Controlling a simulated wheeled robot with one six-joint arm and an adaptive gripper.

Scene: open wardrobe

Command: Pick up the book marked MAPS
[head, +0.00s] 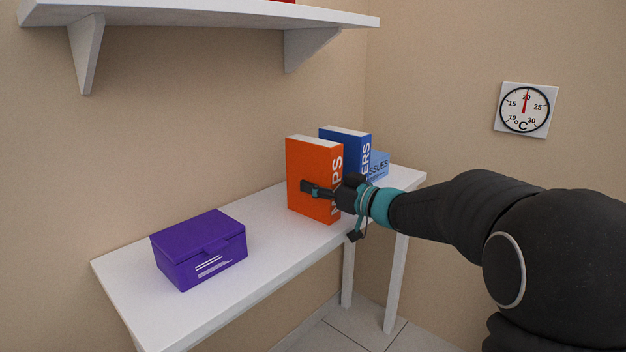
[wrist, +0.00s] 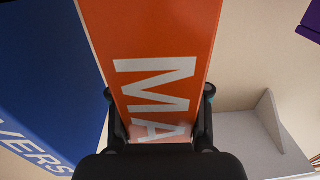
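The orange book marked MAPS (head: 313,165) stands upright on the white table, its lettered spine turned toward my arm. In the wrist view its orange spine (wrist: 155,35) fills the middle, with "MA" readable. My gripper (head: 328,192) is at the lower half of the book, with one dark finger lying along the orange cover. In the wrist view my gripper (wrist: 158,95) has a finger close against each side of the spine, with no clear gap, so it looks shut on the book. The fingertips and the far cover are hidden there.
A blue book (head: 352,140) stands just behind, with a lighter blue box (head: 378,167) marked ISSUES beyond it. A purple lidded box (head: 200,250) sits on the table's (head: 130,280) left part. A wall shelf (head: 200,14) hangs above. The table between box and book is clear.

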